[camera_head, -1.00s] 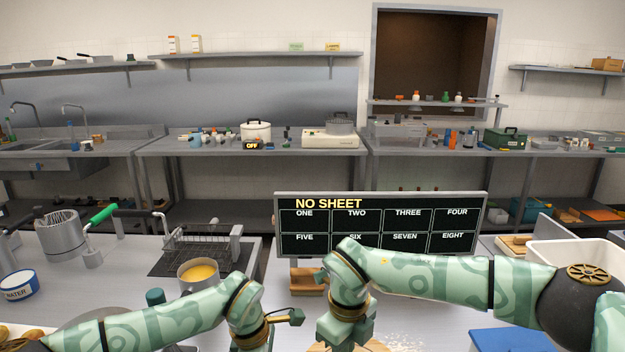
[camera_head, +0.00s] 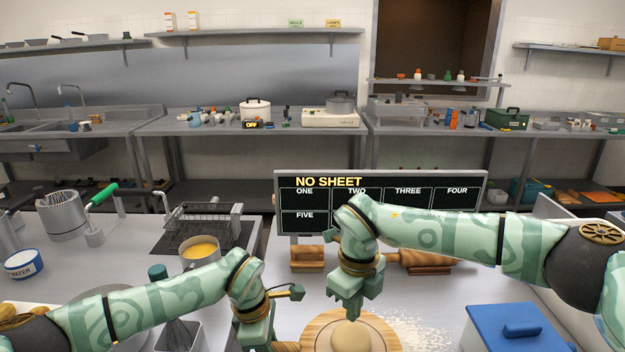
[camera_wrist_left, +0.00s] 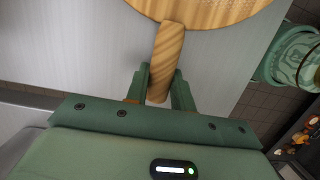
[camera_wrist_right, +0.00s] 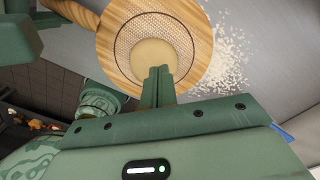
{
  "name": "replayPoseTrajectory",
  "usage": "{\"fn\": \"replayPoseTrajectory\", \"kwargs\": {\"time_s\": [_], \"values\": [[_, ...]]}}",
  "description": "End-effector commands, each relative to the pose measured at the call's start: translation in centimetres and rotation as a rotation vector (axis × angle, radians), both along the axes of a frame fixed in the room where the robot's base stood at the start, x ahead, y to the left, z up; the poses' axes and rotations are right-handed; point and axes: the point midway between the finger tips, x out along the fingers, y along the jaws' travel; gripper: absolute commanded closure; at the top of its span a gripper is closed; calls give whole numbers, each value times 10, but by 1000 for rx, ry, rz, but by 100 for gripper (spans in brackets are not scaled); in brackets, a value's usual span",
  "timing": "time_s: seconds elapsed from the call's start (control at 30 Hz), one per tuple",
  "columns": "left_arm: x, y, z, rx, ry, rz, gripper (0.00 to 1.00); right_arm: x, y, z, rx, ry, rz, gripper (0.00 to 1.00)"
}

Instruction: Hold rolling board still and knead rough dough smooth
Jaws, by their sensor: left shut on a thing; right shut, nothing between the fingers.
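The round wooden rolling board (camera_head: 313,338) is at the bottom of the head view, cut off by the frame edge. A pale round lump of dough (camera_head: 350,338) sits on it. In the right wrist view the dough (camera_wrist_right: 152,58) lies on the board's woven-looking middle. My left gripper (camera_wrist_left: 160,92) is shut on the board's wooden handle (camera_wrist_left: 166,55), with a finger on each side. My right gripper (camera_head: 349,312) is shut and empty, pointing down over the dough. In the right wrist view its closed fingers (camera_wrist_right: 158,72) overlap the dough's near edge; contact is unclear.
White flour (camera_head: 425,330) is scattered right of the board. A rolling pin (camera_head: 425,261) and a wooden block (camera_head: 307,258) lie behind. A menu board (camera_head: 420,198) reads "NO SHEET".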

Motion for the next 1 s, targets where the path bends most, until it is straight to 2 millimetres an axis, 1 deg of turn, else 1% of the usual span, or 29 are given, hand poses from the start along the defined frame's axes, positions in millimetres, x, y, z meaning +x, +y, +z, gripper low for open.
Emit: {"fn": "replayPoseTrajectory", "kwargs": {"time_s": [0.17,0.63,1.0], "values": [[0,0,0,0,0,0,100,0,0,-3,-1,1,0,100],[0,0,0,0,0,0,100,0,0,-22,-1,1,0,100],[0,0,0,0,0,0,100,0,0,-24,-1,1,0,100]]}}
